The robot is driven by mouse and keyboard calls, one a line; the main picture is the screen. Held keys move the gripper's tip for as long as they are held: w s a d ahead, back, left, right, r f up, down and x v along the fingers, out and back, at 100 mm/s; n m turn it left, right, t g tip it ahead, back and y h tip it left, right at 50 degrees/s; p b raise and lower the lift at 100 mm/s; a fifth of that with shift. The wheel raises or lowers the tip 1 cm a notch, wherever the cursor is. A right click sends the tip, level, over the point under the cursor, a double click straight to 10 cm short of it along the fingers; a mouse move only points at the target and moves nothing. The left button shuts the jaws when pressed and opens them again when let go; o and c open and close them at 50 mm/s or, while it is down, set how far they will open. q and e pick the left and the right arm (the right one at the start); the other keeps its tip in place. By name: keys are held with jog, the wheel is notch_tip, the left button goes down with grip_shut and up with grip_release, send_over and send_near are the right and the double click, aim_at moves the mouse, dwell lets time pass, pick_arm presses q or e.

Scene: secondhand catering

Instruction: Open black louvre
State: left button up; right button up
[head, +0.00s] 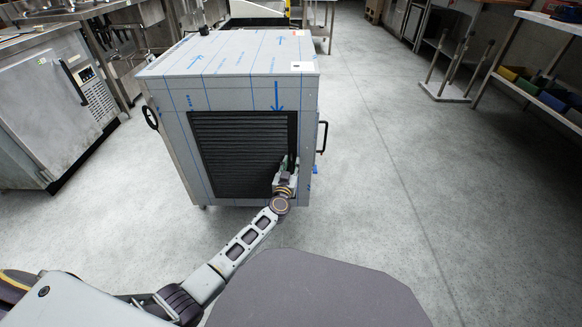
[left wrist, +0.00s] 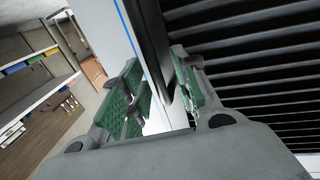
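The black louvre (head: 238,150) is a slatted panel in a dark frame on the front of a steel cabinet (head: 225,65) with blue-lined film. It looks flush with the front. Its dark slats (left wrist: 255,45) fill the right of the left wrist view. My left gripper (head: 287,163) is at the louvre's right edge, toward its lower corner. In the left wrist view its green-padded fingers (left wrist: 160,88) stand apart, with pale cabinet front and the dark frame edge showing between them. I cannot tell whether a finger touches the frame. My right gripper is not in view.
A black handle (head: 322,137) sticks out on the cabinet's right side. A steel unit (head: 55,105) stands at the left. A shelf with coloured bins (head: 540,90) is at the right. The grey floor (head: 400,170) right of the cabinet is clear.

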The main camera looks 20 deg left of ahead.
pick_arm(q)
grip_shut()
dwell(0.4)
jog(key=shift+s, duration=0.1)
